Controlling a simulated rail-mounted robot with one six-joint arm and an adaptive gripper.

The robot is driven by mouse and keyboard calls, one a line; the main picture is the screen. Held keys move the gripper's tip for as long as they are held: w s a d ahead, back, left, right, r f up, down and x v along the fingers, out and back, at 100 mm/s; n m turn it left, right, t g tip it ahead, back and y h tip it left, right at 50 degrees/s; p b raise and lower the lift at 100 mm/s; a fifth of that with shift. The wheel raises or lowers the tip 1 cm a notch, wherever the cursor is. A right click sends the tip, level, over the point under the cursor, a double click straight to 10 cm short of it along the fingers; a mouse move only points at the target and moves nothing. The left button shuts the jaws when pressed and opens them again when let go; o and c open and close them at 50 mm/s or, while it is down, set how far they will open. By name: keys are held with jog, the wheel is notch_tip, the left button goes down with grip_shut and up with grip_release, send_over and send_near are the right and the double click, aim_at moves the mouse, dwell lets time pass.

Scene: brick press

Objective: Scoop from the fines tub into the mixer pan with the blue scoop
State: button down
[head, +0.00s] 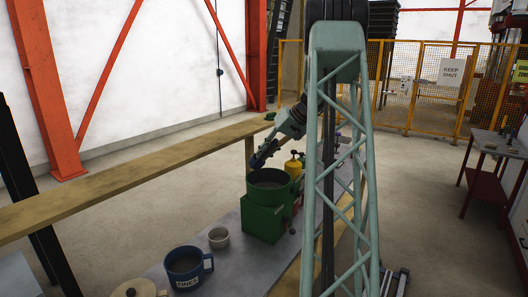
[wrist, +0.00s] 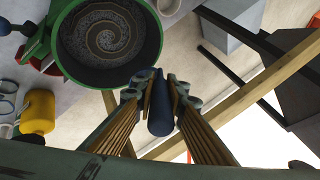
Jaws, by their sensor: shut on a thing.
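My gripper (head: 268,150) is above the rim of the green mixer pan (head: 268,198). In the wrist view, my gripper (wrist: 160,88) is shut on the dark blue scoop (wrist: 160,118), whose handle lies between the fingers. The scoop's bowl cannot be made out, nor whether it holds anything. The mixer pan (wrist: 73,77) is just beyond the fingertips, with grey material in a spiral inside.
A small pale cup (head: 218,238) stands between tub and mixer. A round lid (head: 137,289) lies at the bench's front left. A yellow bottle (head: 293,167) stands behind the mixer. A long wooden beam (head: 120,175) runs along the left. My lattice column blocks the bench's right side.

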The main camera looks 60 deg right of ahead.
aim_at(254, 161)
jog(key=shift+w+a+r+g+p, duration=0.15)
jog(key=shift+w+g+p, duration=0.3)
jog(key=shift+p, duration=1.55)
jog(key=shift+w+r+g+p, duration=0.1)
jog(key=shift+g+p, duration=0.55)
jog(key=shift+p, duration=1.35)
jog(key=g+p, duration=0.1)
jog(key=p, duration=0.2)
jog(key=shift+w+h, duration=0.35)
jog(key=shift+h, duration=0.05)
jog(key=shift+w+a+f+g+p, duration=0.15)
jog(key=shift+w+f+g+p, duration=0.2)
jog(key=shift+g+p, duration=0.3)
jog(key=shift+w+a+f+g+h, duration=0.1)
jog(key=shift+w+f+g+h, duration=0.1)
jog(key=shift+w+g, duration=0.45)
jog(key=shift+w+f+g+h, duration=0.1)
jog(key=shift+w+g+h, duration=0.1)
jog(key=shift+g, duration=0.7)
jog(key=shift+w+r, duration=0.1)
jog(key=shift+r, duration=1.9)
jog(key=shift+s, duration=0.2)
